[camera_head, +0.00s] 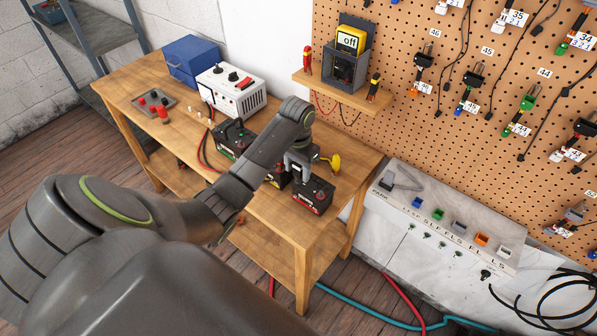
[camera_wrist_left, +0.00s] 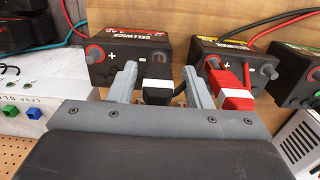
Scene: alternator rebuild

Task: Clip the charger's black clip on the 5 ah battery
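My left gripper (camera_head: 300,163) is over the batteries near the table's right end. In the left wrist view a black clip (camera_wrist_left: 158,88) with a white band lies between its fingers (camera_wrist_left: 160,80). Narrow gaps seem to show beside the clip, and I cannot tell if the fingers press on it. Just beyond stands a black battery (camera_wrist_left: 130,42) with a red-ringed plus terminal; it may be the right-end battery (camera_head: 312,196). A red clip (camera_wrist_left: 232,82) sits at the plus terminal of the battery beside it (camera_wrist_left: 215,52). The ampere-hour figures are too small to read. My right gripper is out of view.
The white charger (camera_head: 232,92) and a blue box (camera_head: 193,60) stand at the back of the wooden table (camera_head: 124,85). A further battery (camera_head: 232,138) stands left of my gripper. Red and black leads cross the table. A pegboard (camera_head: 400,45) rises behind.

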